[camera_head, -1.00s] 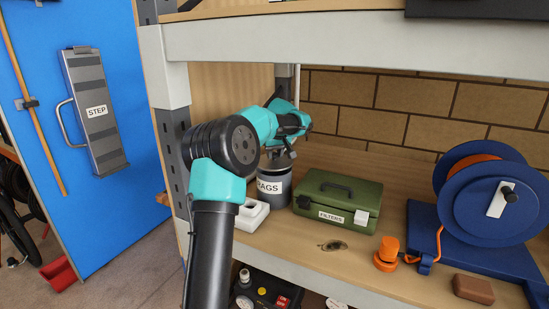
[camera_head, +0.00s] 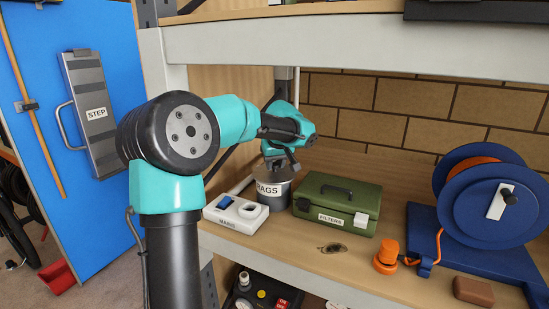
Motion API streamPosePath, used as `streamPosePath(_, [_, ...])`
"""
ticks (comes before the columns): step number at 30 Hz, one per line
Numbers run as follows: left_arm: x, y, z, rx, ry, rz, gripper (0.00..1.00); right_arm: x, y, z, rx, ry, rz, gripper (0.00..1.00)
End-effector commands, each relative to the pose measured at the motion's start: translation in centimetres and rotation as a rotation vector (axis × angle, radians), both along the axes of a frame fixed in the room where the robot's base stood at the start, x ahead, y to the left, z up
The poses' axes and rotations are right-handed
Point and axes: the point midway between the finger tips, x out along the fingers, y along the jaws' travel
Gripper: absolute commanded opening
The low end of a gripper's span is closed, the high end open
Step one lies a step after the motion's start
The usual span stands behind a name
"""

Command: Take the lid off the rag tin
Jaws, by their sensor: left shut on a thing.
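The rag tin (camera_head: 272,198) is a grey, round tin with a white RAGS label, standing on the shelf left of the green box. My left gripper (camera_head: 282,166) is at the top of the tin, pointing down, shut on the lid (camera_head: 287,177). The lid is at the tin's mouth; the gripper partly covers it, and I cannot tell whether there is a gap under it. My right gripper is not in view.
Further right are an orange lamp (camera_head: 386,254) and a blue cable reel (camera_head: 492,197). An upper shelf (camera_head: 330,50) hangs above.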

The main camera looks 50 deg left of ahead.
Motion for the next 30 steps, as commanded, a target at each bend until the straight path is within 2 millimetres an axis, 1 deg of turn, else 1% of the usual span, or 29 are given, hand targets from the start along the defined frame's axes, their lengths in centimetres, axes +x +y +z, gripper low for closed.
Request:
streamPosePath(1, [-0.7, -0.8, 0.2, 0.001, -0.001, -0.002, 0.08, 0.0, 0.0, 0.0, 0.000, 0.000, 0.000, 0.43])
streamPosePath(3, [-1.4, -1.6, 0.3, 0.000, -0.002, -0.002, 0.08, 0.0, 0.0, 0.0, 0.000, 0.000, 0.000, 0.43])
streamPosePath(9, [-2.5, -2.9, 0.4, 0.000, 0.000, 0.000, 0.08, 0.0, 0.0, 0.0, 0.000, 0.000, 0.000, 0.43])
streamPosePath(26, [-2.7, -3.1, 0.4, 0.000, 0.000, 0.000, 0.08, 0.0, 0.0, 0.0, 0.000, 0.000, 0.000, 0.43])
streamPosePath(30, [-2.4, -3.6, 0.1, 0.000, 0.001, -0.008, 0.08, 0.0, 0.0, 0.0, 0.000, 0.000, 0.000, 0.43])
